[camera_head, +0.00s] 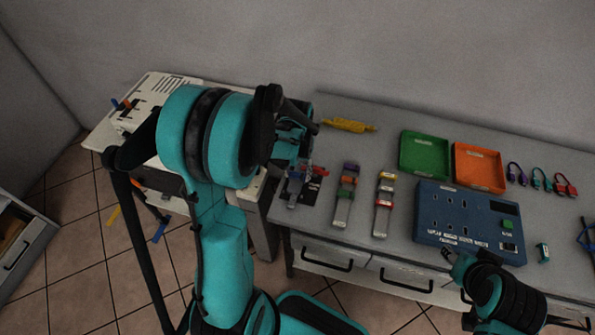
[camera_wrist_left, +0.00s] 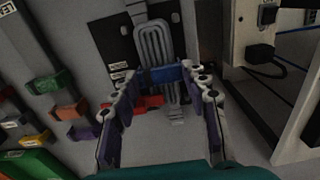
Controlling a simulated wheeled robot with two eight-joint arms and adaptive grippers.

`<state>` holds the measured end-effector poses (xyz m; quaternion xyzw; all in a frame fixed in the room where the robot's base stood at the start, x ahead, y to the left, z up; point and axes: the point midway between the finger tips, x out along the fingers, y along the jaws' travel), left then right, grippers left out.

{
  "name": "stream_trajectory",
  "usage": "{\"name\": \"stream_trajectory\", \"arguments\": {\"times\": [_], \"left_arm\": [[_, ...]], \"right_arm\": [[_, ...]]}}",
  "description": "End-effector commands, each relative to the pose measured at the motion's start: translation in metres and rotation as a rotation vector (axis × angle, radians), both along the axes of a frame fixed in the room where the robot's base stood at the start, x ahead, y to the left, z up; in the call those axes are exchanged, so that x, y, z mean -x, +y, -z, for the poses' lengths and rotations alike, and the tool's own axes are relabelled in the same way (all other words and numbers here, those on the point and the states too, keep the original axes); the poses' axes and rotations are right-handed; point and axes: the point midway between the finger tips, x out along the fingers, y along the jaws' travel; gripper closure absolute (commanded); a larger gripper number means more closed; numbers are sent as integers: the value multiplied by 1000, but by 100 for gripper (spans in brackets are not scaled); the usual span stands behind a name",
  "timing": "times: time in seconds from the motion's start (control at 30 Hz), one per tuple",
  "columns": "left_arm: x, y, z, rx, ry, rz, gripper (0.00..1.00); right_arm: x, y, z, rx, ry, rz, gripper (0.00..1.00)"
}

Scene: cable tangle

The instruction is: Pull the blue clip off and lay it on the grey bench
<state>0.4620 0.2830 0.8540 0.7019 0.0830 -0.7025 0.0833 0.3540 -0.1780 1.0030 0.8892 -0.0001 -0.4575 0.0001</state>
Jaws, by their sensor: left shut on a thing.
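In the left wrist view, the blue clip (camera_wrist_left: 160,74) lies crosswise over the lower part of a grey looped cable bundle (camera_wrist_left: 152,42). My left gripper (camera_wrist_left: 164,76) is shut on the clip, one finger at each end. I cannot tell whether the clip still grips the bundle. In the head view, my left gripper (camera_head: 294,172) is low at the left end of the grey bench (camera_head: 385,255), and my own arm hides much there. My right gripper (camera_head: 449,256) is at the bench's front edge, below the blue panel; its jaws are too small to read.
Strips with coloured clips (camera_head: 345,195) (camera_head: 383,205) lie right of my left gripper. Behind are a yellow cable (camera_head: 350,126), a green tray (camera_head: 424,154) and an orange tray (camera_head: 479,167). The blue panel (camera_head: 468,215) stands right. Bare bench shows between these.

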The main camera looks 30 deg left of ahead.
Motion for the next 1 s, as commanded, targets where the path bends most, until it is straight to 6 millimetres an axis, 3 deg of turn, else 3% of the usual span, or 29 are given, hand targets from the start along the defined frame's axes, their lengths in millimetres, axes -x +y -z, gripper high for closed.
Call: {"name": "stream_trajectory", "arguments": {"times": [0.27,1.0], "left_arm": [[0,0,-4,0,-1,0,85],[0,0,-43,0,-1,0,85]], "right_arm": [[0,0,-3,0,0,0,60],[0,0,-32,0,0,0,60]]}}
